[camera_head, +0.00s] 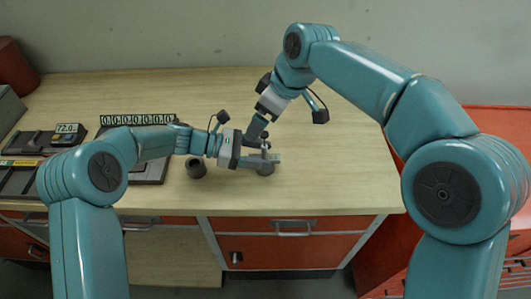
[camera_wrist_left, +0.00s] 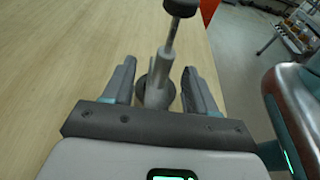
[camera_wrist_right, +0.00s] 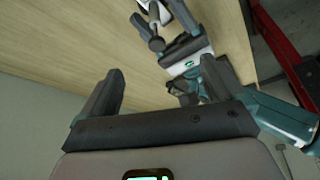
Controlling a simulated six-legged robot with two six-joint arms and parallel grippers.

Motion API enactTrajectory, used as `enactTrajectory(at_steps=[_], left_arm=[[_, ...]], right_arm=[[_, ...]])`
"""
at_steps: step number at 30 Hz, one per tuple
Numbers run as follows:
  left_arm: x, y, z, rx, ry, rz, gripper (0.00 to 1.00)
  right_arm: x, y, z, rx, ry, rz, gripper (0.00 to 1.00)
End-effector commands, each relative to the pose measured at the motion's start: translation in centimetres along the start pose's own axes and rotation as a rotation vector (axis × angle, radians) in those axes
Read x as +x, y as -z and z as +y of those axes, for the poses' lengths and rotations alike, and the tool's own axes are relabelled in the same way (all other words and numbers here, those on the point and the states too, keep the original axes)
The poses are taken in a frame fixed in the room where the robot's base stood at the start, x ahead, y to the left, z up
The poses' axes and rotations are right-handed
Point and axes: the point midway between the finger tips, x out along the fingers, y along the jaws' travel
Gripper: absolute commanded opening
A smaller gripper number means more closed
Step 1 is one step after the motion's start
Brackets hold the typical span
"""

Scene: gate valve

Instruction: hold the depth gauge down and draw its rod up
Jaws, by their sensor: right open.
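The depth gauge (camera_wrist_left: 158,92) stands on the bench with its grey rod upright and a dark knob (camera_wrist_left: 182,7) on top. In the left wrist view my left gripper (camera_wrist_left: 159,78) has one finger on each side of the gauge, with gaps visible. My right gripper (camera_head: 257,130) is above and behind the gauge, fingers apart and empty. In the right wrist view the knob (camera_wrist_right: 157,44) lies beyond my open right gripper (camera_wrist_right: 161,70).
A dark hollow cylinder (camera_head: 196,168) stands left of the gauge. A counter display (camera_head: 138,119) and a box reading 72.0 (camera_head: 68,133) are farther left. The bench's front edge is close below the gauge. Bare wood (camera_head: 340,155) lies to the right.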

Motion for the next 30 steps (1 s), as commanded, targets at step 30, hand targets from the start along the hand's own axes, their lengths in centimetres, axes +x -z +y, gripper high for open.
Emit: enactTrajectory(at_steps=[30], left_arm=[[-12.1,0.0,0.0,0.000,0.000,0.000,0.57]], right_arm=[[0.0,0.0,0.0,0.000,0.000,0.000,0.96]])
